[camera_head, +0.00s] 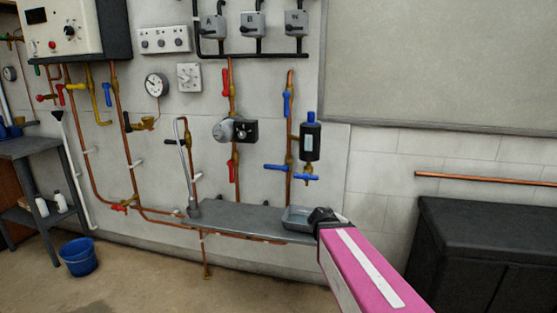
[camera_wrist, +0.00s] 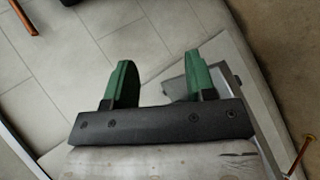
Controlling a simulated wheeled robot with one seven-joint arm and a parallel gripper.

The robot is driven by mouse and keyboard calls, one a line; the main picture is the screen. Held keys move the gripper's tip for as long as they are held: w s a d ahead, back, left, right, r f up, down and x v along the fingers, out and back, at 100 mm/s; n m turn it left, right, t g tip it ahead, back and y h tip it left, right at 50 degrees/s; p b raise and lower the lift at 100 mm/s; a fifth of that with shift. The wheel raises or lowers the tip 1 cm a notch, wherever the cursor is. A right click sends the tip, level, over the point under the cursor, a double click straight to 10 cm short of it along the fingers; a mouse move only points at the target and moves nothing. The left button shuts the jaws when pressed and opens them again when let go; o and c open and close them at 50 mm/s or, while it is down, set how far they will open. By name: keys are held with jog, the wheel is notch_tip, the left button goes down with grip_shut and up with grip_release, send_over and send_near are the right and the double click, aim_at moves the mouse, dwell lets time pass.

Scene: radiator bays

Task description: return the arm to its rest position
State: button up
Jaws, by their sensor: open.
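My arm (camera_head: 365,268) is pink with a white stripe and reaches in from the lower right of the head view. My gripper (camera_head: 322,215) shows there as a dark end at the right end of the grey shelf (camera_head: 245,217), in front of part of a grey tray (camera_head: 296,217). In the wrist view, my gripper (camera_wrist: 160,75) has two green fingers set wide apart on a dark bar. Nothing is between them. The tray also shows partly behind the right finger in the wrist view (camera_wrist: 174,88). I cannot tell whether the gripper touches it.
Above the shelf, the wall carries copper pipes, a pump (camera_head: 232,130) and a black-and-blue cylinder (camera_head: 310,141) with blue valves. A black cabinet (camera_head: 480,235) stands right of my arm. A blue bucket (camera_head: 78,257) is at left. The floor in front is clear.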

jog(key=s+a+f+m+g+y, duration=0.4)
jog(key=s+a+f+m+y, duration=0.2)
jog(key=f, duration=0.5)
jog(key=shift+s+a+f+g+y, duration=0.2)
jog(key=shift+s+a+g+y, duration=0.25)
jog(key=shift+s+y, duration=1)
jog(key=shift+w, duration=0.1)
